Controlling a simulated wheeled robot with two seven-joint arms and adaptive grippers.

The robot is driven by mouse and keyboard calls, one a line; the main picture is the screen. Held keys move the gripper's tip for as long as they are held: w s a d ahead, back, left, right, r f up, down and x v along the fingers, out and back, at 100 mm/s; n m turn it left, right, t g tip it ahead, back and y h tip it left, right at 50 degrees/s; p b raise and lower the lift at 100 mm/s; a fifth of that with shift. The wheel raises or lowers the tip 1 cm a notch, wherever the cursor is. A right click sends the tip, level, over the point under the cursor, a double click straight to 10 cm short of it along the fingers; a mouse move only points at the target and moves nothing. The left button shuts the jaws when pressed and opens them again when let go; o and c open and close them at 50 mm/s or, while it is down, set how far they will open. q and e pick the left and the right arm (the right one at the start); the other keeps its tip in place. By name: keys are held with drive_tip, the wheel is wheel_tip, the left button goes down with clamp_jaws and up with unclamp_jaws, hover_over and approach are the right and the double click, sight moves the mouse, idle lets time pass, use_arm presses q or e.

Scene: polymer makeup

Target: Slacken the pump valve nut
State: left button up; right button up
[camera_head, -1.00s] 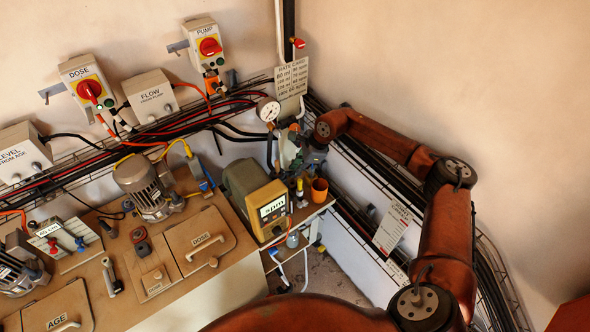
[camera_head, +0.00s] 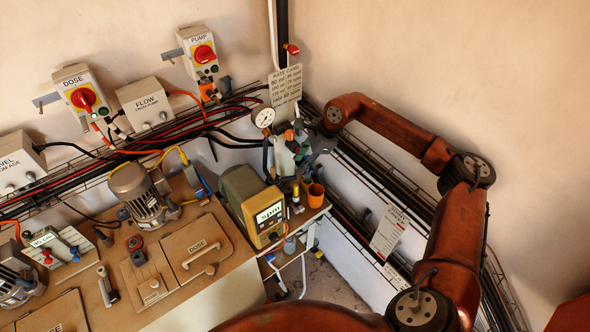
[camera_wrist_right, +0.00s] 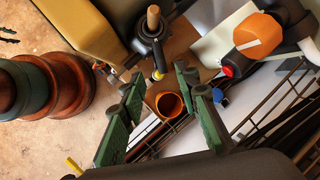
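The dosing pump (camera_head: 243,196) is a green and yellow box with an "spm" display, at the end of the bench. Its yellow casing fills the upper left of the right wrist view (camera_wrist_right: 85,25). A dark round fitting with a tan stem (camera_wrist_right: 153,22) stands beside it. An orange faceted cap (camera_wrist_right: 258,32) sits on black pipework at upper right. I cannot tell which part is the valve nut. My left gripper is out of view.
An orange cup (camera_head: 315,194) stands on the small shelf near the right gripper, below its fingers in the wrist view (camera_wrist_right: 168,103). A pressure gauge (camera_head: 263,117), a rate card (camera_head: 286,84) and wall cable trays crowd the corner. The bench has several lidded hatches (camera_head: 200,243).

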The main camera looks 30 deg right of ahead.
drive_tip(key=shift+v, duration=1.6)
drive_tip(key=shift+a, duration=0.1)
